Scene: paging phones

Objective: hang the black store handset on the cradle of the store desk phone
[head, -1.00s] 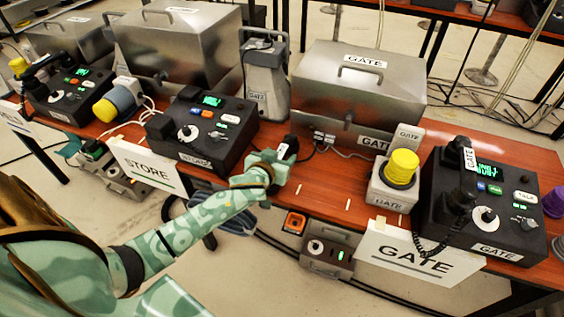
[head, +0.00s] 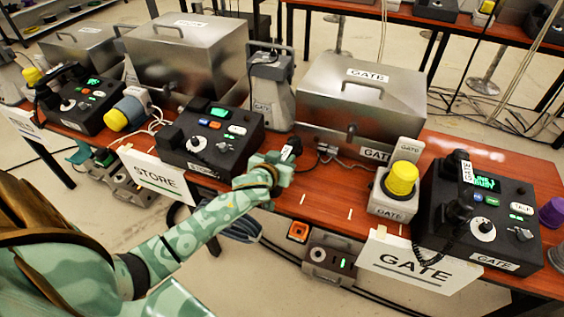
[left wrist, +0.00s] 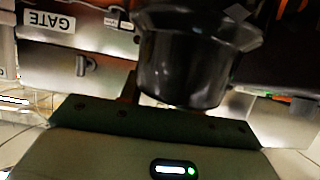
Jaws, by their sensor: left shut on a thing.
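The store desk phone (head: 213,138) is a black box with a small green screen, coloured buttons and a dial, behind the STORE sign (head: 158,182). The cradle (head: 172,136) at its left side looks empty. My left gripper (head: 283,168) is just right of the phone, over the table's front part. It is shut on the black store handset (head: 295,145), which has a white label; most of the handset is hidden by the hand. In the left wrist view, a rounded black end of the handset (left wrist: 190,60) hangs in front of the palm. My right gripper is out of view.
The gate desk phone (head: 480,210) with its own handset stands at the right, beside a yellow-topped beacon (head: 399,185). Metal boxes (head: 358,95) and a grey GATE unit (head: 270,90) stand behind. Bare table (head: 325,198) lies right of my gripper.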

